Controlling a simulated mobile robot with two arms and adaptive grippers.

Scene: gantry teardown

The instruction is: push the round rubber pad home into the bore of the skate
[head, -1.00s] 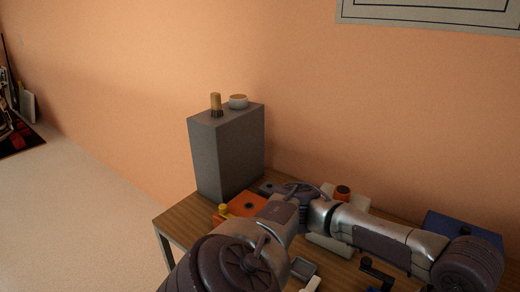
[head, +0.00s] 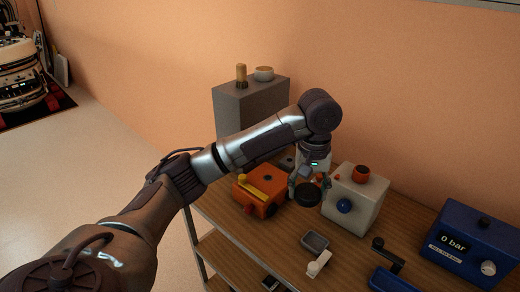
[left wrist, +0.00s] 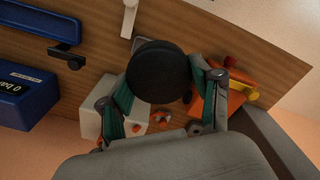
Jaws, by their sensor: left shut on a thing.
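My left gripper (head: 309,187) is shut on a round black rubber pad (head: 307,195), held above the wooden bench. The left wrist view shows the pad (left wrist: 158,72) as a thick dark disc between the green-padded fingers. An orange block with a yellow bar (head: 261,197), which looks like the skate, sits on the bench just left of the pad. A dark round spot, perhaps the bore, shows on its top. In the left wrist view the orange block (left wrist: 235,75) is partly behind the right finger. The pad is apart from it. My right gripper is not in view.
A cream block with red and blue knobs (head: 356,197) stands close right of the gripper. A grey tray (head: 315,241), a black crank (head: 387,254) and a blue gauge box (head: 465,238) occupy the front and right.

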